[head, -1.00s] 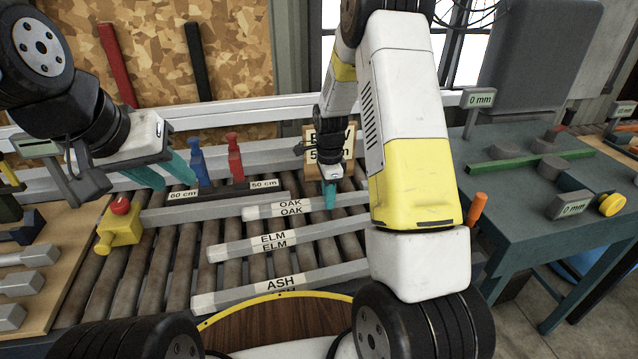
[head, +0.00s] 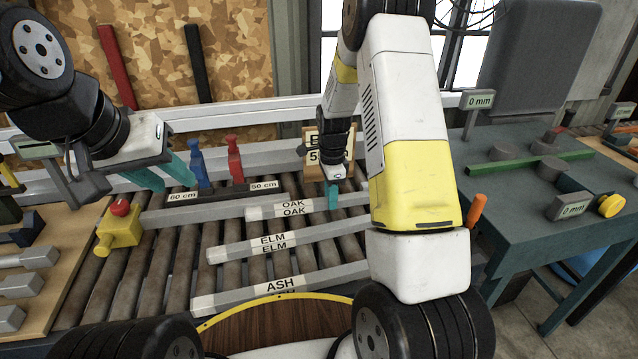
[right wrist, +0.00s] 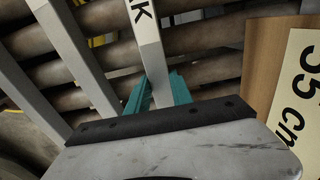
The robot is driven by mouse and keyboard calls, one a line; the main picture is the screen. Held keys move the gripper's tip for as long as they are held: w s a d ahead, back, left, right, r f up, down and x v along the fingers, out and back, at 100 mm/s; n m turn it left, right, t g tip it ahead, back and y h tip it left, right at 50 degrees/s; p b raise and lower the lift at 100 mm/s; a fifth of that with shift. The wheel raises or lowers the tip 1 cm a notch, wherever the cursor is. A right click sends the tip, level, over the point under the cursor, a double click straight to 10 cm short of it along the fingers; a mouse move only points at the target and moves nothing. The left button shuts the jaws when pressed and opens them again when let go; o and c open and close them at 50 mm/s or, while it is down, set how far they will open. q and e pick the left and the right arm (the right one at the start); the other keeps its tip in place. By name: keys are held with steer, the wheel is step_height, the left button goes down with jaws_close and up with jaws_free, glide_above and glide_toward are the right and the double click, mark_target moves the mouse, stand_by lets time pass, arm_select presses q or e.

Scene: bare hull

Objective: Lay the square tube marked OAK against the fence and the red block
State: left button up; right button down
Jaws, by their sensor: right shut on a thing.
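The pale grey square tube marked OAK (head: 266,213) lies across the rollers, on or close above them. My right gripper (head: 333,198) is shut on its right part; in the right wrist view the tube (right wrist: 146,38) passes between the teal fingers (right wrist: 155,92). The red block (head: 236,160) stands upright at the grey fence (head: 273,161), beyond and left of the tube's left end. The tube is apart from both. My left gripper (head: 165,177) is open and empty, left of the blue block (head: 198,165).
Tubes marked ELM (head: 225,251) and ASH (head: 225,298) lie nearer on the rollers. A dark strip (head: 222,193) marked 60 cm and 50 cm and an unmarked grey tube lie between OAK and the fence. A yellow box (head: 118,232) with a red button stands at left.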

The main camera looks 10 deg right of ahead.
steer(key=shift+w+d, duration=0.15)
steer(key=shift+d, duration=0.4)
steer(key=c, duration=1.1)
jaws_free()
steer(key=shift+o, duration=0.2)
step_height(320, 180, up, 8)
steer(key=shift+f, duration=0.1)
